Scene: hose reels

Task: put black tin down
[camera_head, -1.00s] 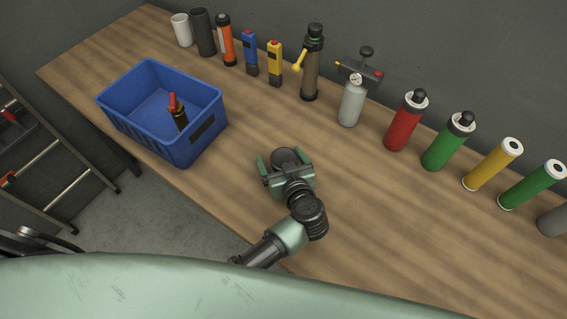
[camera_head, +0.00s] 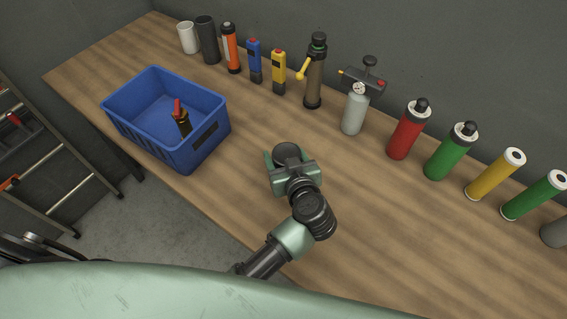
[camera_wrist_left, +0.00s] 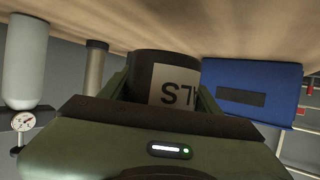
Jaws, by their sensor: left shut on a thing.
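The black tin (camera_head: 287,152) is between the fingers of my left gripper (camera_head: 286,161), over the middle of the wooden bench near its front edge. I cannot tell whether the tin's base touches the bench. My right gripper is not in view.
A blue crate (camera_head: 128,117) with a red-and-black tool (camera_head: 181,116) inside stands left on the bench (camera_head: 385,225). Several bottles, canisters and tubes line the back, including a red bottle (camera_head: 405,136) and a gauge canister (camera_head: 353,113). Bare wood surrounds the tin.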

